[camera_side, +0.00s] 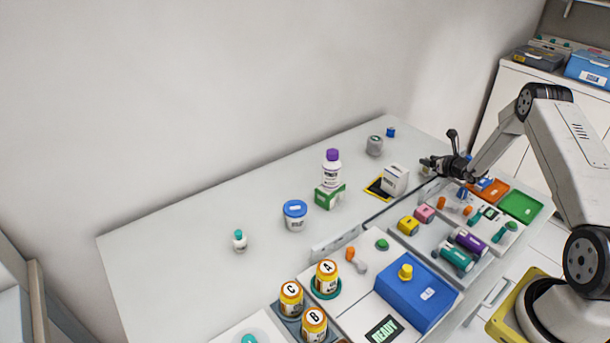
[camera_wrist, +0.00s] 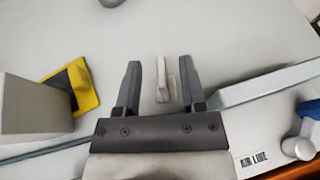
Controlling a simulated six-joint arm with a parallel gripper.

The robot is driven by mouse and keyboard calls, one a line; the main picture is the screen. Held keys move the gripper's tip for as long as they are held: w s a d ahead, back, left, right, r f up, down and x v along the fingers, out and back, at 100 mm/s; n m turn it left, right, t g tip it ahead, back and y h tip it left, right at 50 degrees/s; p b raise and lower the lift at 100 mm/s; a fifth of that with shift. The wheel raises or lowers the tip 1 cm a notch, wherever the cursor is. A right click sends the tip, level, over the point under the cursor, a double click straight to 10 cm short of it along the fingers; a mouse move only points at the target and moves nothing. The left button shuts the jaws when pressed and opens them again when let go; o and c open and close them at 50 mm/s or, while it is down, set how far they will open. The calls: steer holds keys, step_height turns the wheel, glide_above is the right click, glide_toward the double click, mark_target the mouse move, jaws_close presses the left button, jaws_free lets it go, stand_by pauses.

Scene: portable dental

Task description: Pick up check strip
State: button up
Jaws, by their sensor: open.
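My gripper (camera_side: 428,163) hangs over the far right part of the table, with its fingers open. In the wrist view my gripper (camera_wrist: 160,88) shows two dark fingers spread apart. A small pale beige piece (camera_wrist: 162,84), which looks like the check strip, lies in the gap between them, nearer the right finger. A narrow gap shows on each side of it, and I cannot tell its height against the fingertips. In the side view the strip is too small and too close to the gripper to make out clearly.
A white box (camera_side: 396,178) stands by a yellow-and-black pad (camera_side: 373,190), left of my gripper; the pad also shows in the wrist view (camera_wrist: 88,97). A tray wall (camera_wrist: 265,86) lies close on the right. A grey jar (camera_side: 374,146) and blue item (camera_side: 391,132) stand behind.

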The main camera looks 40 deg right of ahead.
mark_target(421, 171)
steer(key=shift+x, duration=1.55)
steer(key=shift+c, duration=0.2)
jaws_close()
